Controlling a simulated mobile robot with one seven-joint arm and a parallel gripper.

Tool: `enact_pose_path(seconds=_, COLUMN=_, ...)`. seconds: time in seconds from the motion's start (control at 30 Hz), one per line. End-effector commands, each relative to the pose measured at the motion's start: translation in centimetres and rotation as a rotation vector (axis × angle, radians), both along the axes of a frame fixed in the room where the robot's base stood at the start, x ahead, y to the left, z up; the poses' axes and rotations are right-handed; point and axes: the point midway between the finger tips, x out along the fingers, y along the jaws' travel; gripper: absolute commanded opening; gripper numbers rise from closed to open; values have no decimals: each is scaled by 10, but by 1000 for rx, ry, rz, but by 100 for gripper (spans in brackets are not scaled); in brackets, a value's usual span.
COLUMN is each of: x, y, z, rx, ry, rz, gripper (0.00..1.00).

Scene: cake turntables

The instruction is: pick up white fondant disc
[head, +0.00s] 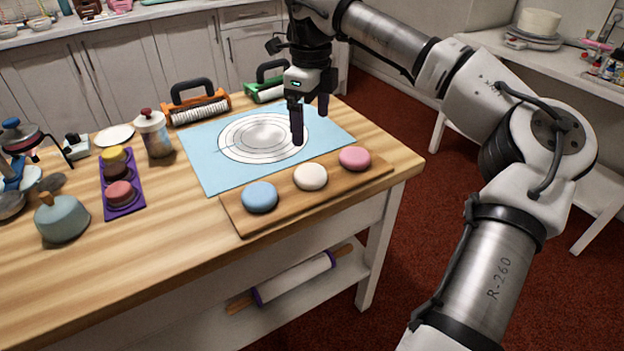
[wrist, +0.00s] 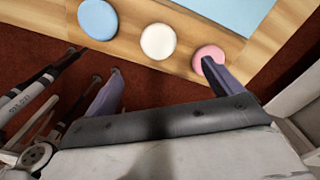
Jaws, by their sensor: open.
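The white fondant disc (head: 311,176) lies on a wooden board (head: 240,218) between a blue disc (head: 260,197) and a pink disc (head: 355,158). In the wrist view the white disc (wrist: 158,41) lies ahead of my gripper, between the blue disc (wrist: 98,19) and the pink disc (wrist: 208,57). My gripper (head: 310,122) is open and empty, pointing down above the blue mat, behind the board. In the wrist view its two fingers (wrist: 163,82) are spread wide. The right fingertip overlaps the pink disc in the picture; I cannot tell any contact.
A light blue mat (head: 205,168) with printed rings lies behind the board. Orange (head: 197,108) and green (head: 265,88) rollers stand at the table's back. A purple tray (head: 121,201), a shaker (head: 154,135) and a teal domed tool (head: 61,219) are at the left. The front-left tabletop is clear.

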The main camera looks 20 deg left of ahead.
Motion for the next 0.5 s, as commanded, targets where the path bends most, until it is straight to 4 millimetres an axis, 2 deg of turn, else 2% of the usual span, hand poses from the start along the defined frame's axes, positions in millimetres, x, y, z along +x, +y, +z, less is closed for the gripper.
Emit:
enact_pose_path(seconds=0.03, x=-1, y=0, z=-12, rx=1, ry=5, rz=3, gripper=91)
enact_pose_path(seconds=0.2, x=-2, y=1, z=-45, rx=3, ry=6, rz=5, gripper=91)
enact_pose_path(seconds=0.33, x=-1, y=1, z=-62, rx=4, ry=4, rz=3, gripper=91)
enact_pose_path(seconds=0.5, x=-2, y=1, z=-70, rx=5, ry=4, rz=4, gripper=91)
